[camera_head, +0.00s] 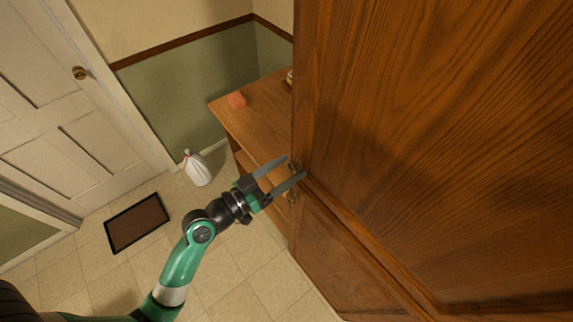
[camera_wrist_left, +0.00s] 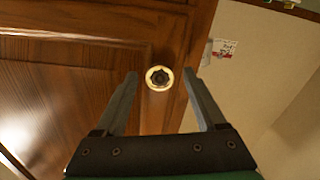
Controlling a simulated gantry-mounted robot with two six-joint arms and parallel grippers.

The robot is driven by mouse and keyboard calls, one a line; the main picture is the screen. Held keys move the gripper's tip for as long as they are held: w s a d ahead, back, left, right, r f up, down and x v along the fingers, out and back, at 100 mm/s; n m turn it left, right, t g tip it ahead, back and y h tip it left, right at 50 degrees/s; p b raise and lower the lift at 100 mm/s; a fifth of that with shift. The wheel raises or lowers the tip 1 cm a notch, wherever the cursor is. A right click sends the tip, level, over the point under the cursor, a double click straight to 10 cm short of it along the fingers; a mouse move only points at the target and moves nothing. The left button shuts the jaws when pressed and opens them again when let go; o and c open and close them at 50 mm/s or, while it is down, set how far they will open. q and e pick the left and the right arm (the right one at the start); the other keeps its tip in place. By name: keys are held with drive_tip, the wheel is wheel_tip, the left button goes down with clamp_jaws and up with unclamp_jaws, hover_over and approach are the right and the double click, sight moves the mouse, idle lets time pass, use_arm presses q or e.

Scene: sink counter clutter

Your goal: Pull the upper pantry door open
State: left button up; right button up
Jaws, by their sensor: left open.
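The upper pantry door (camera_head: 430,110) is a large brown wood panel filling the right of the head view, and it looks shut. Its round knob (camera_wrist_left: 160,78), light-rimmed with a dark centre, shows in the left wrist view near the door's edge. My left gripper (camera_head: 296,165) is open at the door's left edge. In the left wrist view the knob appears between the two fingertips, with a gap on each side. How far the fingers reach around it in depth is unclear. My right gripper is out of view.
The lower pantry door (camera_head: 340,260) is below, with a small knob (camera_head: 293,198) near its top. A white bag (camera_head: 198,170) and dark mat (camera_head: 137,223) lie on the open tiled floor.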

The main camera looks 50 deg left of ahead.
use_arm(q)
drive_tip(key=shift+w, duration=0.1)
clamp_jaws()
idle(0.3)
idle(1.1)
